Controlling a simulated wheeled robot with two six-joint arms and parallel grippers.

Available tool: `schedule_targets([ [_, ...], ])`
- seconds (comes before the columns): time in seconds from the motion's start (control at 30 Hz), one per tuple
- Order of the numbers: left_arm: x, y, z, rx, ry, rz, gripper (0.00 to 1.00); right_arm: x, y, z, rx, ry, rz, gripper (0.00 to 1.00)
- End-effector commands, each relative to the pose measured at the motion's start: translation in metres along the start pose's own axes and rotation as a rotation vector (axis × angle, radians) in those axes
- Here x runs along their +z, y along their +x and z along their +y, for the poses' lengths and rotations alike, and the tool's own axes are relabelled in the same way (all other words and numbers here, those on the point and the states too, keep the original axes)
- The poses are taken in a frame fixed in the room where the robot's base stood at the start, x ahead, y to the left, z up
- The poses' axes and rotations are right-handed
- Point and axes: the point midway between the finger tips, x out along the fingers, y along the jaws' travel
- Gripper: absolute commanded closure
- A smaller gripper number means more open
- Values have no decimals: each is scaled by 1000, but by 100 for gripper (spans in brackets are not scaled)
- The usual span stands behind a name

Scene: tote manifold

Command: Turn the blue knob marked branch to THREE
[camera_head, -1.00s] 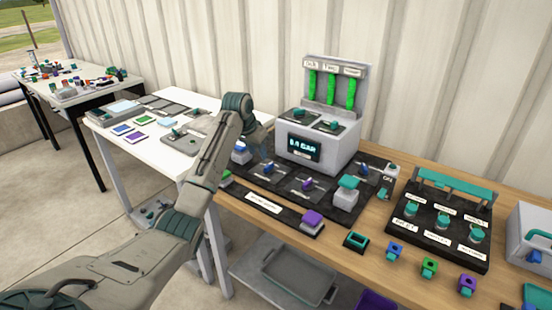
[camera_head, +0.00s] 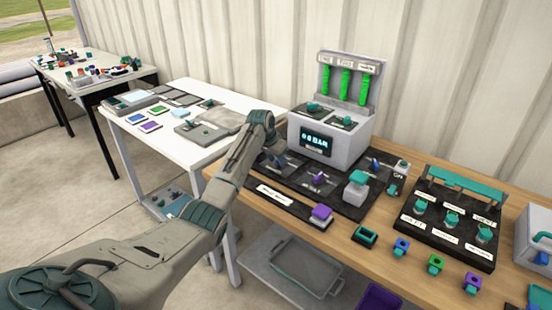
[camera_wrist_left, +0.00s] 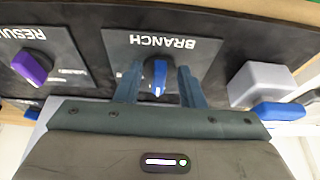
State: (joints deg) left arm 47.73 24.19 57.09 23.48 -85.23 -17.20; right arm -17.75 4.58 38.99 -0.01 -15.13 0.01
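The blue knob (camera_wrist_left: 158,75) sits on a dark plate (camera_wrist_left: 205,50) whose label reads BRANCH, upside down in the left wrist view. My left gripper (camera_wrist_left: 158,88) has one finger on each side of the knob, with a visible gap on both sides, so it is open around it. In the head view my left gripper (camera_head: 277,160) is low over the left part of the black panel (camera_head: 265,187) and hides the knob. Position marks around the knob are too small to read. My right gripper is not in view.
A purple knob (camera_wrist_left: 33,67) is on the neighbouring plate. A pale block (camera_wrist_left: 258,83) with a blue part (camera_wrist_left: 278,110) stands close to the other finger. The grey box with a display (camera_head: 330,138) stands behind the panel. A purple-topped button (camera_head: 321,213) is at its front.

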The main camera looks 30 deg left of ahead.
Motion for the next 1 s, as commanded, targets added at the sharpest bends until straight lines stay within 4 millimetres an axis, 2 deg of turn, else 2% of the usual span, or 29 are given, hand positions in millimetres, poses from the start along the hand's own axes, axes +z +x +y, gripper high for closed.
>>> schedule_targets([
  [0.17,0,0,0,0,0,0,66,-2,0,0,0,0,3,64],
  [0.33,0,0,0,0,0,0,100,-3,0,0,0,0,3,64],
  [0.67,0,-1,-1,10,22,-1,100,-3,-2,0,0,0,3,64],
  [1.0,-2,-2,-7,85,199,-1,100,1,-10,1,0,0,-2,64],
])
